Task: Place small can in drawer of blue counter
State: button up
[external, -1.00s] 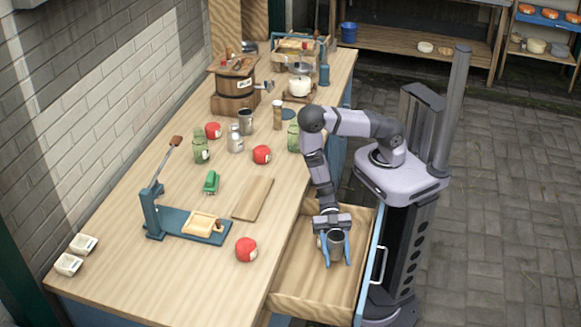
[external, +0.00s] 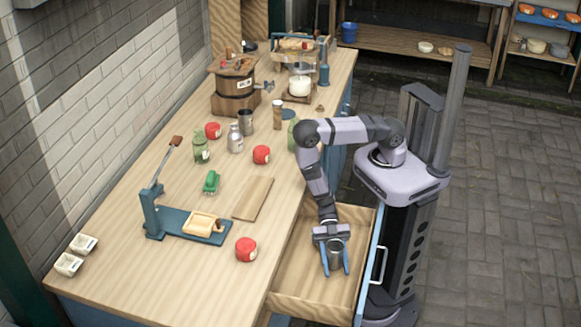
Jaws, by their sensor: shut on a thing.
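My gripper (external: 335,267) points down into the open drawer (external: 300,277) of the blue counter. Its blue fingers are shut on a small grey metal can (external: 335,252), one finger on each side of it. The can looks upright and sits inside the drawer's outline. I cannot tell whether its base touches the drawer floor. The drawer is pulled out from the right side of the counter (external: 115,240), and its visible wooden floor is otherwise bare.
On the counter top stand a red-wrapped round (external: 246,250) near the drawer, a wooden board (external: 253,198), a green brush (external: 211,183), a blue press (external: 180,222), a green jar (external: 201,150) and a wooden churn (external: 236,92).

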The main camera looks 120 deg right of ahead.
jog(key=shift+f, duration=0.2)
jog(key=o, duration=1.1)
jog(key=shift+r, duration=0.15)
